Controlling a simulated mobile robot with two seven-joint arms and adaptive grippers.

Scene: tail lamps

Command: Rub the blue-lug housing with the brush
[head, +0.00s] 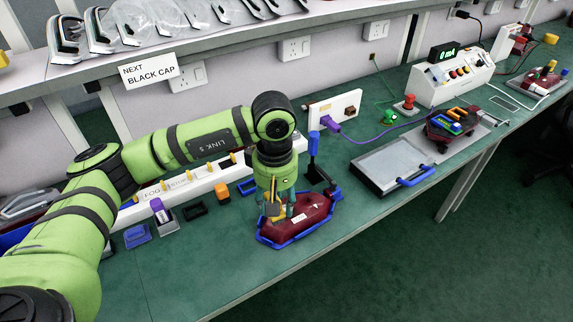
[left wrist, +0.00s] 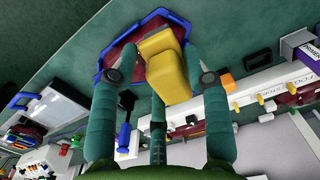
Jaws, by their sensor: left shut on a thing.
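A dark red housing (head: 312,212) lies in a blue cradle (head: 283,243) on the green bench, and it also shows at the top of the left wrist view (left wrist: 122,52). A blue lug on it cannot be told apart from the cradle. My left gripper (head: 275,207) points down over the left part of the housing. It is shut on a yellow block-like thing, seemingly the brush (left wrist: 165,65). The brush's lower end is at or just above the housing; contact cannot be made out. My right gripper is not in view.
A blue-handled upright tool (head: 313,143) stands just behind the cradle. A white strip with yellow pegs (head: 180,184) and small coloured blocks lie to the left. A grey tray (head: 385,165) with a blue handle lies to the right. Bare bench lies in front of the cradle.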

